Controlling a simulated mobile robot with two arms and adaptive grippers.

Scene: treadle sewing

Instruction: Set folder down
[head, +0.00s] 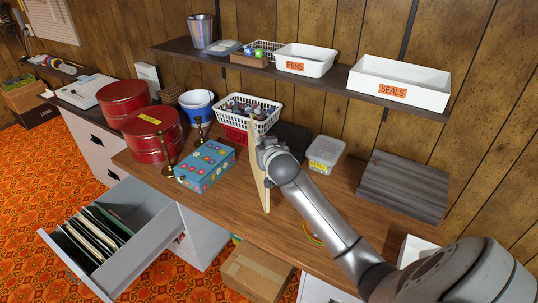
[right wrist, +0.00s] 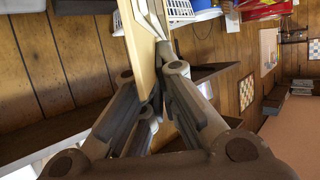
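The manila folder (head: 261,188) stands upright, seen nearly edge-on, above the middle of the wooden desk (head: 225,205). My right gripper (head: 263,150) is shut on it from the right side. In the head view I cannot tell whether its lower edge touches the desk. In the right wrist view the folder (right wrist: 140,48) shows as a cream panel between the fingers (right wrist: 155,95) of the gripper. My left gripper is in neither view.
An open drawer (head: 140,237) with several hanging folders (head: 93,233) is at lower left. A flowered blue box (head: 206,167), brass candlesticks, red tins (head: 153,135) and a white basket (head: 250,112) stand left and behind. Bare desk lies left of and in front of the folder. A shelf hangs above.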

